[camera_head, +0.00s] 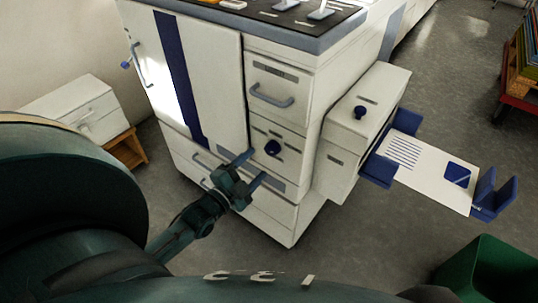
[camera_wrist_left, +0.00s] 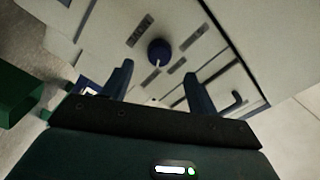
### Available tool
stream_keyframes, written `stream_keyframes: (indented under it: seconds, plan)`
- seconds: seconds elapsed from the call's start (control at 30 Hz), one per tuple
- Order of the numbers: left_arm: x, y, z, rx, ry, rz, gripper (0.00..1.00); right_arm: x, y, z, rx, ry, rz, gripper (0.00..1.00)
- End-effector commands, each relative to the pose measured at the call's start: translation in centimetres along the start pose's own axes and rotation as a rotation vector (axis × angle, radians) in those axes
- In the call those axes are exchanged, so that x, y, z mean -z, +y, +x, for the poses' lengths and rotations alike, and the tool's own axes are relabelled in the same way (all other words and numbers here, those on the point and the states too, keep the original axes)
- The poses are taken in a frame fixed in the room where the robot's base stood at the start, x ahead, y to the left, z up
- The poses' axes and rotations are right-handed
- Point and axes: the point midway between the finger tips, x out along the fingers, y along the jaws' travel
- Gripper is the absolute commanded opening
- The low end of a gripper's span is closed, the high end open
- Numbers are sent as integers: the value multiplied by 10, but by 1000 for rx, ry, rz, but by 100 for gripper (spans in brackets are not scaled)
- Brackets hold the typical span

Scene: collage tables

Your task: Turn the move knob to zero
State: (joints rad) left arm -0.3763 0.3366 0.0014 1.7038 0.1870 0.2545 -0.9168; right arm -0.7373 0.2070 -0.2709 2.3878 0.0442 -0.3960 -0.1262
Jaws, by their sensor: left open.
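A round dark blue knob (camera_head: 272,147) sits on the front panel of the white cabinet (camera_head: 215,95), below a drawer with a grey handle. In the left wrist view the knob (camera_wrist_left: 159,51) shows a light pointer line and small dark labels around it. My left gripper (camera_head: 252,167) is open and empty, just below and left of the knob in the head view. In the left wrist view its two fingers (camera_wrist_left: 158,80) stand apart, with the knob ahead between and beyond their tips. I see no contact. My right gripper is not in view.
A white side box (camera_head: 345,135) with a small dark knob (camera_head: 360,112) juts from the cabinet's right. A tray holds a printed sheet (camera_head: 425,170). A green bin (camera_head: 490,270) stands at lower right. Grey floor is free between the cabinet and bin.

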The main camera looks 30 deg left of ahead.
Motion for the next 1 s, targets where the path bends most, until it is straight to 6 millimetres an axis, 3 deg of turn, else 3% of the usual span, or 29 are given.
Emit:
stream_keyframes:
  seconds: [0.2, 0.4, 0.77, 1.0]
  plan:
    - [-1, 1, 42, 1, 1, 0, 59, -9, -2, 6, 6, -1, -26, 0]
    - [0, 1, 62, -2, 0, -1, 59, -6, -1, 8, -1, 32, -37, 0]
    - [0, 1, 65, -3, -1, -1, 58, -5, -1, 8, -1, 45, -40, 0]
    - [0, 1, 65, -2, -1, -1, 39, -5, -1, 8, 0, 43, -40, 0]
